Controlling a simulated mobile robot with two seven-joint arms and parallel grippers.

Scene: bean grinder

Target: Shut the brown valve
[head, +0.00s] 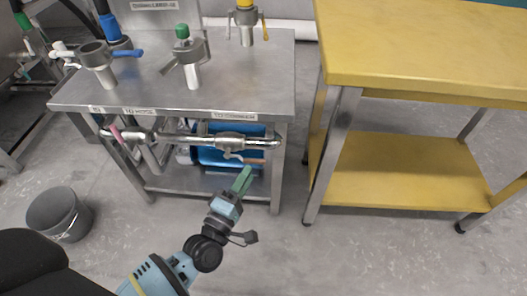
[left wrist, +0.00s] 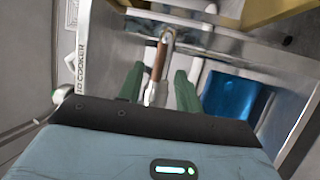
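The brown valve handle (head: 254,161) sticks out to the right below the steel pipe (head: 220,141) at the front of the steel table. In the left wrist view the brown handle (left wrist: 160,60) runs up and down, with its metal stem below it. My left gripper (head: 243,179) has green fingers and is just below the handle in the head view. In the left wrist view the fingers of my left gripper (left wrist: 158,72) are apart, one on each side of the handle. I cannot tell whether either finger touches it. My right gripper is not in view.
The steel table (head: 250,80) carries several valves and fittings. A blue container (head: 208,157) sits beneath it, behind the pipe; it also shows in the left wrist view (left wrist: 232,97). A yellow table (head: 420,50) stands at the right. A grey bucket (head: 60,214) stands on the floor at left.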

